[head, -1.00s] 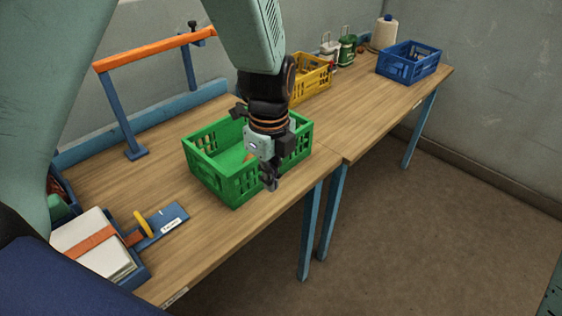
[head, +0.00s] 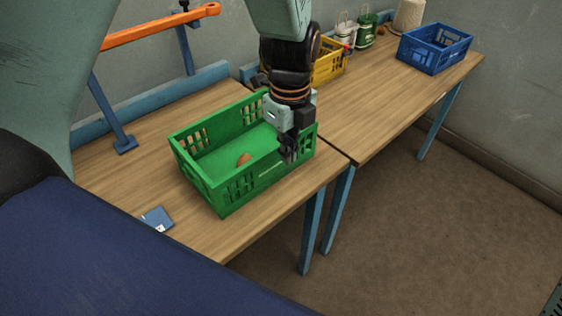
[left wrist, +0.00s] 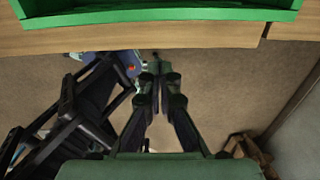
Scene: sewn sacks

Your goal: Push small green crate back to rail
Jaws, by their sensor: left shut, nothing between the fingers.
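The small green crate (head: 258,182) stands upright on the near wooden table, close to its front edge. The wrist view shows part of its green side (left wrist: 160,14) at the top. A blue rail (head: 170,98) runs along the back of the table, with bare wood between it and the crate. My left gripper (head: 288,157) is shut and empty, pointing down at the front right side of the crate. Its fingertips (left wrist: 157,78) also show in the wrist view. I cannot tell whether they touch the crate. My right gripper is not in view.
A small brown item (head: 243,159) lies inside the green crate. An orange bar (head: 160,26) on blue posts stands at the back left. A yellow crate (head: 328,66) and a blue crate (head: 433,51) stand farther right. A blue plate (head: 157,218) lies near the front left.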

